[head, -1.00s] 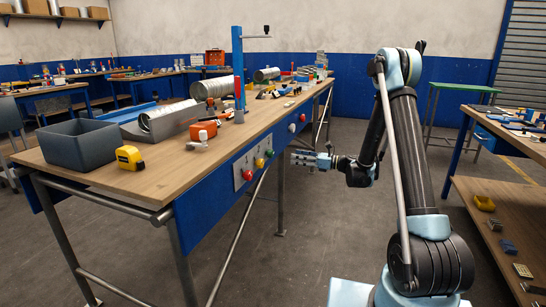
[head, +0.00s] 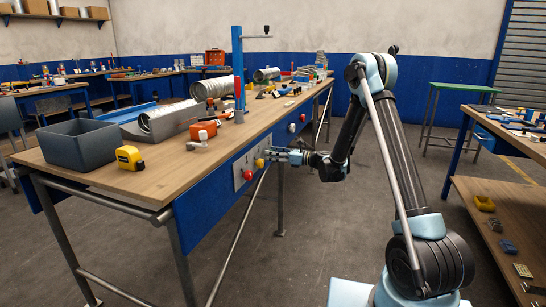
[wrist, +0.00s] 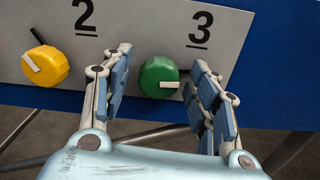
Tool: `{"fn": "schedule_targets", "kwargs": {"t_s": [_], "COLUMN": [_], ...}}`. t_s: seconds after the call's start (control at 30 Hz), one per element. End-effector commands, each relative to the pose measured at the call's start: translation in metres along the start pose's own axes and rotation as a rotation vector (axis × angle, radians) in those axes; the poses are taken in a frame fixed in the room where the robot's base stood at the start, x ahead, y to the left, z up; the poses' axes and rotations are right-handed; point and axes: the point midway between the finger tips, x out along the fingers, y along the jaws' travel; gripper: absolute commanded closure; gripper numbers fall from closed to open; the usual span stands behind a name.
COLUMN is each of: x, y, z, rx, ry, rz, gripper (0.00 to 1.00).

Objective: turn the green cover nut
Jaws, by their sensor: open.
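The green cover nut (wrist: 158,77) sits on a grey panel under the number 3 in the wrist view. It has a white mark pointing to the right. My gripper (wrist: 163,85) is open, with one finger on each side of the green nut. The right finger looks close to the white mark; I cannot tell whether either finger touches. In the head view my gripper (head: 274,156) is at the front panel of the bench and hides the green nut.
A yellow nut (wrist: 46,66) under the number 2 sits left of my left finger. A red nut (head: 247,175) is on the same panel (head: 239,168). The wooden bench top (head: 180,165) overhangs above, with a grey bin (head: 80,148) on it.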

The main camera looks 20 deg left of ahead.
Motion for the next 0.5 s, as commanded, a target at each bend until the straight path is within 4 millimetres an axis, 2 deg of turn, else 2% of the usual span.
{"fn": "schedule_targets", "kwargs": {"t_s": [0.17,0.37,0.5], "x": [-0.0002,-0.0003,0.0033], "y": [-0.0001,-0.0002,0.0], "z": [0.0,0.0,0.0], "rx": [0.0,0.0,0.0], "ry": [0.0,0.0,0.0], "rz": [0.0,0.0,0.0], "gripper": [0.46,0.89,0.9]}}
